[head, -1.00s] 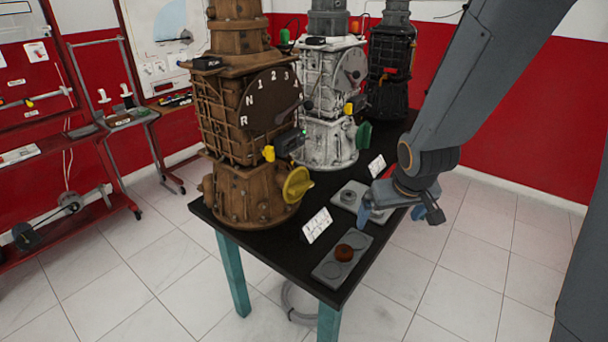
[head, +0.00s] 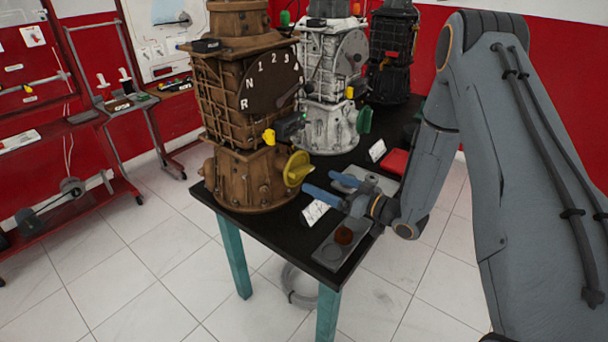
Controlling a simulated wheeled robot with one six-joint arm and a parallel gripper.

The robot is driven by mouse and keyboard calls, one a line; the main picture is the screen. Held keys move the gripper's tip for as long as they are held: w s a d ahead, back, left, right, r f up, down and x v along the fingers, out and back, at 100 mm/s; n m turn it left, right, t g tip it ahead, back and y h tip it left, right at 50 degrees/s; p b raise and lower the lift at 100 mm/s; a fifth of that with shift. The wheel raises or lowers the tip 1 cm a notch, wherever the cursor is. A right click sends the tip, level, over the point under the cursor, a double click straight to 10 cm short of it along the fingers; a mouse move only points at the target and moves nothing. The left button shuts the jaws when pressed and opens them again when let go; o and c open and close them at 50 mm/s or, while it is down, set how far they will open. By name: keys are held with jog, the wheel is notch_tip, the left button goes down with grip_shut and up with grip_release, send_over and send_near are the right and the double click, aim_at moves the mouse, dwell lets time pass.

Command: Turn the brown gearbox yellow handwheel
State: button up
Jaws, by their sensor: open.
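The brown gearbox (head: 240,180) stands upright on the black table (head: 285,240) at its near end. Its yellow handwheel (head: 297,168) sticks out from the lower right side, facing right. My gripper (head: 318,184) is just right of the handwheel, its two blue fingers pointing left toward it. The fingers are spread apart and nothing is between them. The fingertips look close to the wheel's rim, but I cannot tell whether they touch it.
A white gearbox (head: 328,125) with a green handwheel (head: 364,119) and a black gearbox (head: 392,60) stand behind. A white card (head: 314,212) and a grey tray (head: 328,256) with an orange-brown round piece (head: 343,235) lie below my gripper. Red shelving (head: 75,210) is at left.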

aim_at(305, 174)
jog(key=p+x, duration=0.2)
jog(key=x, duration=0.4)
jog(key=shift+a+r, duration=0.1)
jog(key=shift+a, duration=0.1)
jog(key=shift+w+a, duration=0.5)
jog(key=shift+a, duration=0.05)
jog(key=c, duration=0.7)
